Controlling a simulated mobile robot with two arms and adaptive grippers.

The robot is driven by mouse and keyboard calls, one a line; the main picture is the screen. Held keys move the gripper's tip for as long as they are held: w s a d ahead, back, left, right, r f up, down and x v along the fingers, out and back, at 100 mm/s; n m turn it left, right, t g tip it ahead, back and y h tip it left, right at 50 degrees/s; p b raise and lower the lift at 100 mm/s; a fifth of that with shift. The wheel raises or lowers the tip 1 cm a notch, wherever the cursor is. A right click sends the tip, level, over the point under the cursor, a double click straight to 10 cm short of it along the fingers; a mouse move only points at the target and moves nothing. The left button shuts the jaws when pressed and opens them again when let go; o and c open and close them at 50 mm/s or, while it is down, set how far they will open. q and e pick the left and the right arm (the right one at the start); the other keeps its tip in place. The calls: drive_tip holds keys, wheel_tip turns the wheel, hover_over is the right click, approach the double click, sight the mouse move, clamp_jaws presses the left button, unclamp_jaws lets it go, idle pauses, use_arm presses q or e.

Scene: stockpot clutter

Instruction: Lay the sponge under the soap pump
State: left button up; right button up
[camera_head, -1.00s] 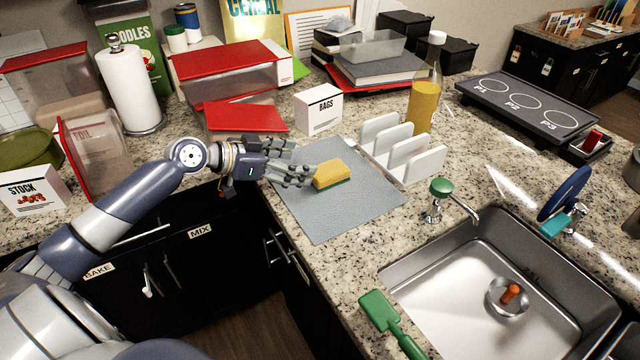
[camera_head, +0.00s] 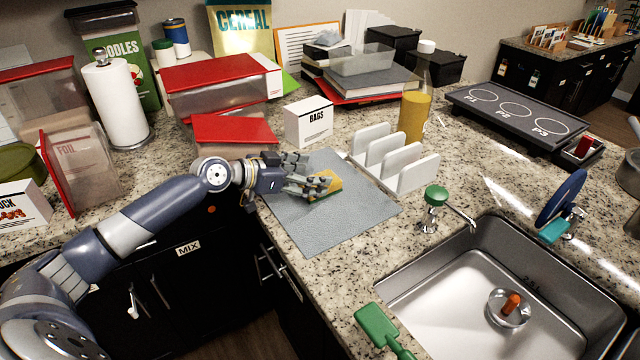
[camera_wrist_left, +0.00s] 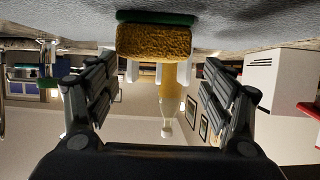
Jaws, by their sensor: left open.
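The sponge (camera_head: 330,188) is yellow with a green layer underneath and lies flat on the grey mat (camera_head: 345,225). My left gripper (camera_head: 314,176) is open with its fingers at the sponge's left end, partly covering it. In the left wrist view, the sponge (camera_wrist_left: 154,42) is just ahead, between the lines of the two spread finger sets (camera_wrist_left: 160,78), with space on both sides. The soap pump (camera_head: 436,196) has a green top and a chrome spout pointing right, and stands on the counter beside the sink. My right gripper is not in view.
A white rack (camera_head: 395,160) stands behind the mat, with a bottle of yellow liquid (camera_head: 413,118) behind it. The sink (camera_head: 470,290) opens right of the pump. A green-handled tool (camera_head: 378,325) lies on the front counter. Counter between mat and pump is clear.

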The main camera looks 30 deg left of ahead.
sight(332, 175)
use_arm(q)
drive_tip(key=shift+w+d, duration=0.2)
drive_tip(key=shift+d, duration=0.05)
drive_tip(key=p+x, duration=0.2)
drive_tip(key=x, duration=0.1)
drive_tip(key=shift+d+f, duration=0.3)
drive_tip(key=shift+w+d+f, duration=0.25)
drive_tip(key=shift+w+f, duration=0.15)
drive_tip(key=shift+w, duration=0.05)
drive_tip(key=c, duration=1)
drive_tip(key=shift+r, duration=0.15)
drive_tip(key=shift+c, duration=0.2)
drive_tip(key=shift+r, duration=0.25)
drive_tip(key=r, duration=0.1)
drive_tip(key=r+b, duration=0.1)
drive_tip(key=shift+s+d+r, duration=0.1)
drive_tip(key=shift+s+r, duration=0.2)
drive_tip(key=shift+r, duration=0.05)
drive_tip(key=s+d, duration=0.2)
drive_tip(key=s, duration=0.2)
drive_tip(key=s+d+r+b, duration=0.1)
drive_tip(key=s+d, duration=0.1)
drive_tip(key=s, duration=0.3)
drive_tip(key=s+d, duration=0.2)
drive_tip(key=s, duration=0.3)
drive_tip(key=shift+d+r, duration=0.2)
drive_tip(key=shift+r, duration=0.1)
drive_tip(key=shift+s+d+f, duration=0.1)
drive_tip(key=shift+s, duration=0.05)
